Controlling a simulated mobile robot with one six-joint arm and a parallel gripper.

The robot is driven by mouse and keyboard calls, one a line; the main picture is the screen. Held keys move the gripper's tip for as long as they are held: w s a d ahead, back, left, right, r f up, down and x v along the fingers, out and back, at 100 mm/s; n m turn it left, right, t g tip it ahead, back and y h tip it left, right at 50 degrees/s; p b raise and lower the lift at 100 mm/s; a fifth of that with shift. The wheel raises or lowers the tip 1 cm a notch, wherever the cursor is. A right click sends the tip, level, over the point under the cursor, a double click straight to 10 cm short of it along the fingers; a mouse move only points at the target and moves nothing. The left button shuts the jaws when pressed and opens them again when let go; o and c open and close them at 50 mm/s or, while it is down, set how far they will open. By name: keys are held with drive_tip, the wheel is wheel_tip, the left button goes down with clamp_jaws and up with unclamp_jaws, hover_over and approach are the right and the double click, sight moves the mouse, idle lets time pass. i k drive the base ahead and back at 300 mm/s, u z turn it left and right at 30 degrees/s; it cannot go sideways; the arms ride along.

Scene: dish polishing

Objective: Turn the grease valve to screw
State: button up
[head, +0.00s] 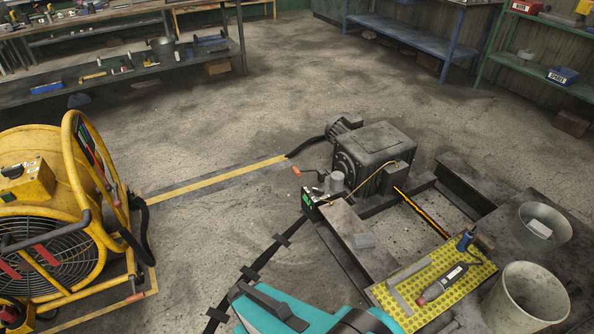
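A dark grey machine (375,150) with a motor (345,125) stands on the concrete floor in the middle of the head view. At its front left is a cluster of small metal fittings (337,181) with a thin brass-coloured pipe. A small lever with an orange tip (296,170) sticks out to the left of this cluster, and a small black box with a green face (307,199) sits below it. I cannot tell for sure which part is the grease valve, nor read its setting. My gripper is not in view.
A yellow perforated mat (412,268) with a rotary tool (442,284) lies at the lower right, near two buckets (527,298) (545,226). A large yellow fan (40,205) stands at left. A black cable (262,262) crosses the floor. Open floor lies behind the machine.

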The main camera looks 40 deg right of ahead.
sight(317, 192)
drive_tip(key=z, duration=4.4)
drive_tip(key=i, duration=0.1)
drive_tip(key=u, duration=2.95)
drive_tip(key=k, duration=0.65)
drive_tip(key=u, duration=0.45)
drive_tip(key=i, duration=1.6)
drive_tip(key=z, duration=0.15)
